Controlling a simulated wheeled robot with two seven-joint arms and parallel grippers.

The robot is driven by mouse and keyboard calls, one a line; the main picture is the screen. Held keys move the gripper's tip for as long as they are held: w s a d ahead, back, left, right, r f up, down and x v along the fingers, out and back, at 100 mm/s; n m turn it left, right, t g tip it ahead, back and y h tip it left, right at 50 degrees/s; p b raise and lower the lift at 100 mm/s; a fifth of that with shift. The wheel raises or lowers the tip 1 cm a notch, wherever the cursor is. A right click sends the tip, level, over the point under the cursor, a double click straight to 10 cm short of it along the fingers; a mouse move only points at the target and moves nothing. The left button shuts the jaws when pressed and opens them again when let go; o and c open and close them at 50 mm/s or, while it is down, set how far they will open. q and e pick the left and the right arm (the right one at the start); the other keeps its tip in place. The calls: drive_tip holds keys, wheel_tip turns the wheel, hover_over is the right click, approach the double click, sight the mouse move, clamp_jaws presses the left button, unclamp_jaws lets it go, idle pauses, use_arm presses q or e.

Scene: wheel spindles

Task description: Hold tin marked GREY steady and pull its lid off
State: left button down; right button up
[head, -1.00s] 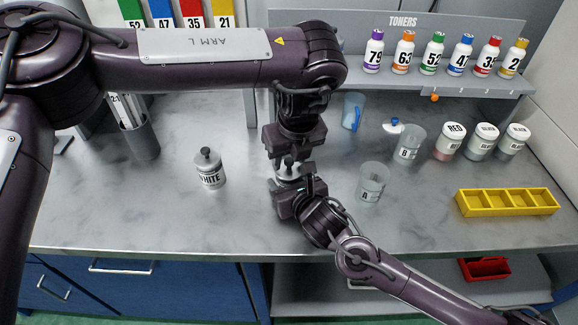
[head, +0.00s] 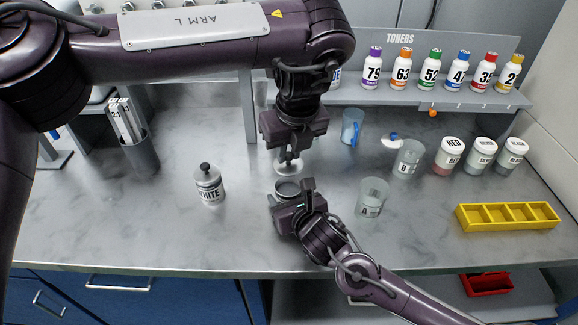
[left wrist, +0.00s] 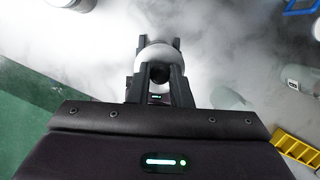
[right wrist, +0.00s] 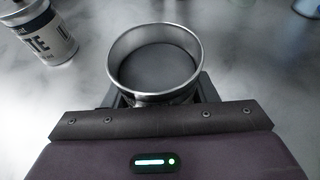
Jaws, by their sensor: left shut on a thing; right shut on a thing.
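The open tin (head: 287,186) stands in the middle of the bench; the right wrist view shows its metal rim and grey inside (right wrist: 112,58). Its label is hidden, so I cannot read GREY. My right gripper (head: 290,195) is shut on the tin's body from the front. My left gripper (head: 291,158) points down above it, shut on the knob of the lid (head: 283,168). The pale lid also shows between the fingers in the left wrist view (left wrist: 155,53). The lid is apart from the tin, a little above and behind its mouth.
A tin marked WHITE (head: 210,186), lid on, stands to the left. Beaker A (head: 371,198) is close on the right, with beaker B (head: 407,160) farther back. A yellow divided tray (head: 508,216) and several jars are at right. The front bench is clear.

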sight(290, 155)
use_arm(q)
drive_tip(key=shift+r, duration=2)
use_arm(e)
drive_tip(key=o, duration=1.2)
drive_tip(key=v, duration=1.2)
drive_tip(key=shift+r, duration=0.1)
